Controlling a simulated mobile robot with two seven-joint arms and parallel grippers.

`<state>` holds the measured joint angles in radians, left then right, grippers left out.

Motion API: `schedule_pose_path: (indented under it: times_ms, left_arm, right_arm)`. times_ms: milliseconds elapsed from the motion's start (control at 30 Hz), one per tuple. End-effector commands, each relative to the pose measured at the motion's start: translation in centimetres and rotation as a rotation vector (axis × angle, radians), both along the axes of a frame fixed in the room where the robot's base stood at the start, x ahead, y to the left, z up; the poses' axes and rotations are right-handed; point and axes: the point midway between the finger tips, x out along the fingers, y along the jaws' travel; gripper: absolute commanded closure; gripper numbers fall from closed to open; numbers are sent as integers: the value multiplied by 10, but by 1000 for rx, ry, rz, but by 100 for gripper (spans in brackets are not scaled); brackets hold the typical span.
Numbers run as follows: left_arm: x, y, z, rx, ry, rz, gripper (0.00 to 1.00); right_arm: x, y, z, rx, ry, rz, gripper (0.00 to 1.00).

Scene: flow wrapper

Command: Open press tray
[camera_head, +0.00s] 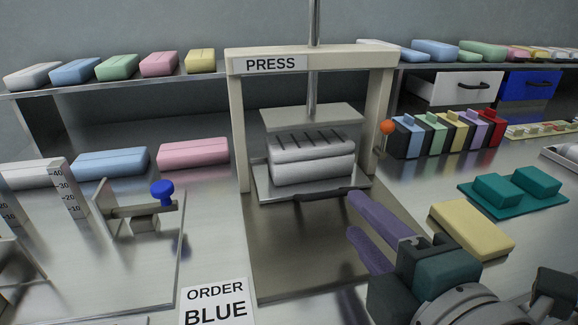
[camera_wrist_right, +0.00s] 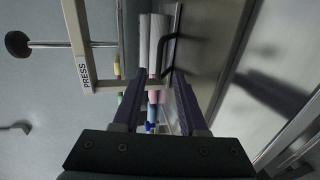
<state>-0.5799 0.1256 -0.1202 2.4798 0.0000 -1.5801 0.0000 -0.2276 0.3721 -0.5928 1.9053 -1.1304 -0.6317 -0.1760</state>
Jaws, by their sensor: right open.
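The press (camera_head: 237,120) is a cream frame with a "PRESS" label, and its frame also shows in the right wrist view (camera_wrist_right: 80,40). Its metal tray (camera_head: 262,187) bears a pale ribbed block (camera_head: 312,168) under the raised plate (camera_head: 312,117). A dark bar handle (camera_head: 325,194) runs along the tray's front and shows in the right wrist view (camera_wrist_right: 172,40). My right gripper (camera_head: 354,218), with purple fingers, is open beside the handle's right end. In the wrist view (camera_wrist_right: 158,73) the handle lies at or just beyond the fingertips; contact cannot be told. My left gripper is not in view.
A yellow block (camera_head: 470,228) and a teal mat (camera_head: 535,200) with teal blocks lie to the right. A fixture with a blue knob (camera_head: 161,190) stands left. The metal surface before the tray (camera_head: 305,245) is clear. An orange knob (camera_head: 387,127) is on the press's right side.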

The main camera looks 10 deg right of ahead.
Motion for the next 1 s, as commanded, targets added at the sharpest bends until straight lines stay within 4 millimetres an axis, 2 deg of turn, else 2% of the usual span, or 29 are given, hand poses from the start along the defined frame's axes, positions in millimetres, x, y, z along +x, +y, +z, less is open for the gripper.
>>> schedule_pose_path:
  times_ms: [200,400,533,800,1000]
  left_arm:
    - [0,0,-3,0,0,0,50]
    - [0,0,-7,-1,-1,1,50]
    - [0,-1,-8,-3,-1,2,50]
    - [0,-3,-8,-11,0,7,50]
    - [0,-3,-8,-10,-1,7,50]
  right_arm:
    - [42,1,-9,0,-3,-2,58]
    - [69,3,-15,2,-1,-1,58]
    - [76,3,-16,4,0,-2,58]
    - [77,3,-16,4,1,-2,58]
    - [77,3,-16,4,1,-2,81]
